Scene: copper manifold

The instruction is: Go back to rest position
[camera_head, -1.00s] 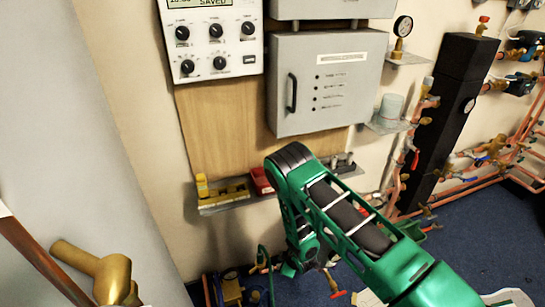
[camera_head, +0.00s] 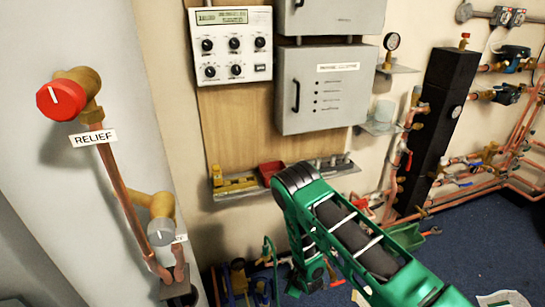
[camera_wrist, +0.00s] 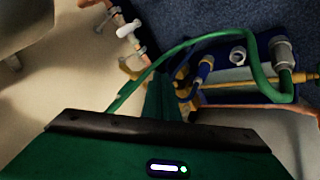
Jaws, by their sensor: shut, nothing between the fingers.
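My green arm (camera_head: 345,235) reaches up from the lower right in the head view and bends down at a dark joint. My gripper (camera_wrist: 163,85) shows in the wrist view as a dark green body with narrow fingers close together, holding nothing. It points down toward the floor area, beside a blue unit with brass fittings (camera_wrist: 240,75) and a green hose (camera_wrist: 150,70). In the head view the gripper's tips are hidden or too small to make out.
A red relief knob (camera_head: 61,99) on copper pipe stands at left. A grey control box (camera_head: 325,90), a dial panel (camera_head: 232,45) and a shelf (camera_head: 235,190) with small parts are on the wall behind the arm. A black column (camera_head: 440,125) and copper pipes stand right; blue floor (camera_head: 460,240) is open.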

